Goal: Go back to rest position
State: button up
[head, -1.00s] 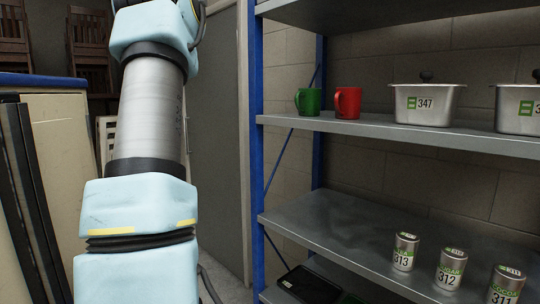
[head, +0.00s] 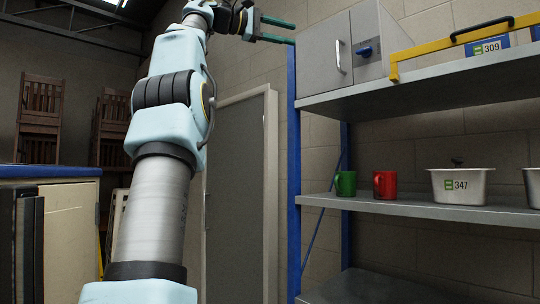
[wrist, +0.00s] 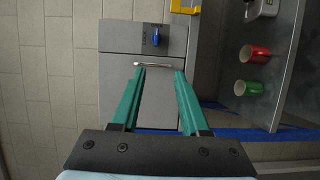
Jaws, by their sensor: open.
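My gripper (head: 279,30) is at the top of the head view, raised beside the upper left corner of the shelf rack. Its green fingers are apart with nothing between them; the wrist view (wrist: 160,72) shows the same. In the wrist view the fingers point towards a grey metal cabinet (wrist: 117,40) with a bar handle. In the head view that cabinet (head: 318,62) stands on the top shelf, to the right of the fingertips. I cannot tell the exact gap between fingertips and cabinet.
A blue post (head: 293,180) edges the metal rack. A green mug (head: 345,184), a red mug (head: 385,184) and a lidded steel pan (head: 459,187) stand on the middle shelf. A yellow frame (head: 450,45) lies up top. A grey door (head: 233,200) is behind my arm.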

jog(key=w+d+f+n+t+y, duration=0.1)
jog(key=w+d+f+y, duration=0.1)
jog(key=w+f, duration=0.45)
jog(key=w+d+f+n+y, duration=0.15)
jog(key=w+f, duration=0.25)
jog(key=f, duration=0.5)
notch_tip(320, 180, down, 24)
jog(key=w+a+y+b, duration=0.2)
jog(key=y, duration=0.4)
jog(key=s+a+f+m+g+y, duration=0.25)
jog(key=s+f, duration=0.35)
jog(key=f, duration=0.4)
jog(key=s+a+f+m+g+y, duration=0.1)
jog(key=s+a+f, duration=0.2)
jog(key=s+f, duration=0.5)
jog(key=s+a+f+m+g+y, duration=0.1)
jog(key=s+a+f+y, duration=0.3)
jog(key=f, duration=0.8)
jog(key=s+a+f+m, duration=0.1)
jog(key=s+f, duration=0.3)
jog(key=s, duration=0.2)
jog(key=s+a+f+m+g+b, duration=0.1)
jog(key=s+f+m, duration=0.1)
jog(key=s+f, duration=0.2)
jog(key=s, duration=0.3)
jog(key=shift+a+f+m+h, duration=0.15)
jog(key=shift+m+h, duration=0.15)
jog(key=shift+g, duration=0.25)
